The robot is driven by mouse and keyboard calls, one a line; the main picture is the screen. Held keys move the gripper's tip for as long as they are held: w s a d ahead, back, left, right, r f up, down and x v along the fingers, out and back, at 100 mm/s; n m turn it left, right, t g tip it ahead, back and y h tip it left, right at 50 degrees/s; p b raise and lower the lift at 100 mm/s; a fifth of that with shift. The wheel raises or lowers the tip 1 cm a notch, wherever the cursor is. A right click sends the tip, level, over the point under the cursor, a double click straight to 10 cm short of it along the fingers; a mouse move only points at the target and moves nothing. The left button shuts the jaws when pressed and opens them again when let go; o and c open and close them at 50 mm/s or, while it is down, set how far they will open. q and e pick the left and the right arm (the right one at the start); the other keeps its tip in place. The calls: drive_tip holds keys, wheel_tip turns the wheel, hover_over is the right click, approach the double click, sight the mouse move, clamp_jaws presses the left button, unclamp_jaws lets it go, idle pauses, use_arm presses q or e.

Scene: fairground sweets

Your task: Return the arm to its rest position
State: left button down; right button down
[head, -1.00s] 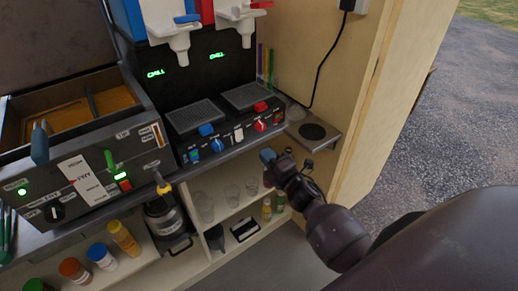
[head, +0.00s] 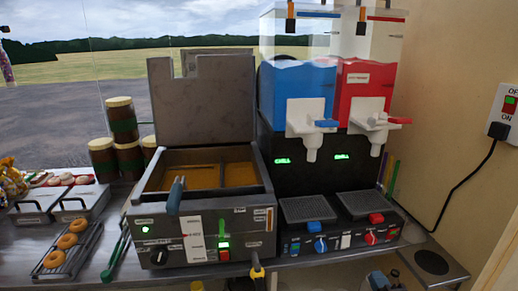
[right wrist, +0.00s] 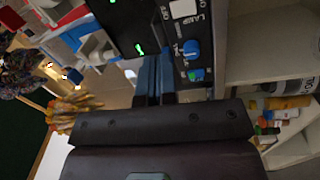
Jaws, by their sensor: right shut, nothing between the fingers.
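My right gripper (head: 380,282) shows only at the bottom edge of the head view, below the front of the slush machine (head: 305,150). In the right wrist view its two blue fingertips (right wrist: 155,78) are together with nothing between them. They point toward the black control panel (right wrist: 180,30) with its blue knob and switch; I cannot tell the exact gap. Most of my right arm is out of the head view. My left gripper is in neither view.
A fryer (head: 205,215) with an open lid stands left of the slush machine. Doughnuts lie on a rack (head: 68,248) at far left. A small round plate (head: 432,263) sits at the counter's right end. Shelves with bottles (right wrist: 285,102) show in the right wrist view.

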drive_tip(key=s+a+f+m+g, duration=0.2)
drive_tip(key=s+f+m, duration=0.2)
drive_tip(key=s, duration=0.3)
drive_tip(key=s+a+f+m+g, duration=0.2)
drive_tip(key=s+f+m+g, duration=0.1)
drive_tip(key=s+m, duration=0.3)
drive_tip(key=s+a+f+m+g+h, duration=0.1)
drive_tip(key=s+f+m+g, duration=0.1)
drive_tip(key=s+f+m, duration=0.3)
drive_tip(key=s, duration=0.4)
drive_tip(key=shift+s+a+f+m+g, duration=0.2)
drive_tip(key=shift+s+a+m+g, duration=0.1)
drive_tip(key=shift+a+m, duration=0.1)
drive_tip(key=shift+w, duration=0.1)
